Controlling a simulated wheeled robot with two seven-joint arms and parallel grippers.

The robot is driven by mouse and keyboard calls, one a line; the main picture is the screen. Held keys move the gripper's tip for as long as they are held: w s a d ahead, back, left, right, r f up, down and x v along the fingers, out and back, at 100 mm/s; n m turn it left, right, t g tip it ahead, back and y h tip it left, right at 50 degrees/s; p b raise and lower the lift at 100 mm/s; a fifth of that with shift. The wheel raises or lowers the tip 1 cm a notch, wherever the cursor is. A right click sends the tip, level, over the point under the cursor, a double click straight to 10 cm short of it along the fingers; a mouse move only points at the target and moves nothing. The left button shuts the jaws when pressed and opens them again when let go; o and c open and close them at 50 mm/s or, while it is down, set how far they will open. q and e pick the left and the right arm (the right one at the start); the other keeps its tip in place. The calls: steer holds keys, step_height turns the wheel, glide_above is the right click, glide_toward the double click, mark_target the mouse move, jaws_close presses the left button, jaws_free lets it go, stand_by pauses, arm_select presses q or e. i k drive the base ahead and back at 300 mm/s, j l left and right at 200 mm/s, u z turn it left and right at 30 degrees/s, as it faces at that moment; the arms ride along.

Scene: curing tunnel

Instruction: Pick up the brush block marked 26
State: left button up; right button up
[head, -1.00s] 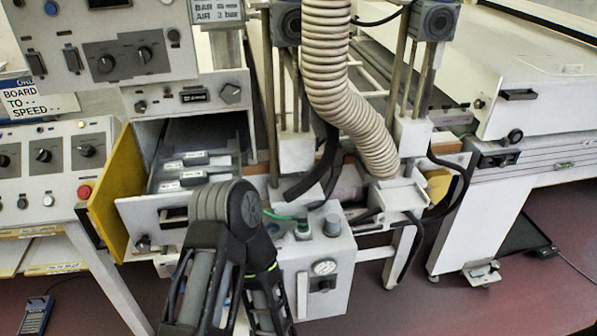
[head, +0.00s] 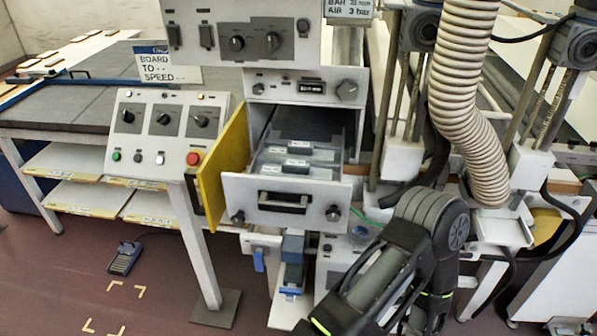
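An open drawer (head: 275,218) with a white front and dark handle sticks out of a white cabinet. Inside it lie several grey blocks with small white labels; one label shows in the head view on a front block (head: 296,162). I take these to be the brush blocks, but the label marks are too small to read, so I cannot tell which is 26. One of my arms bends up in the lower right, in front of the machine. Neither gripper shows.
A yellow door panel (head: 226,165) stands open left of the drawer. A control box (head: 165,140) with knobs and a red button is further left. A ribbed hose (head: 462,110) hangs at right. A foot pedal (head: 124,258) lies on the open floor.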

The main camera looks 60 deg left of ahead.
mark_target(289, 168)
steer(key=k+j, duration=0.2)
steer(key=j, duration=0.15)
steer(key=k+j, duration=0.15)
steer(key=j, duration=0.25)
steer(key=k+j, duration=0.2)
steer(key=j, duration=0.15)
steer(key=k+j, duration=0.2)
steer(key=j, duration=0.15)
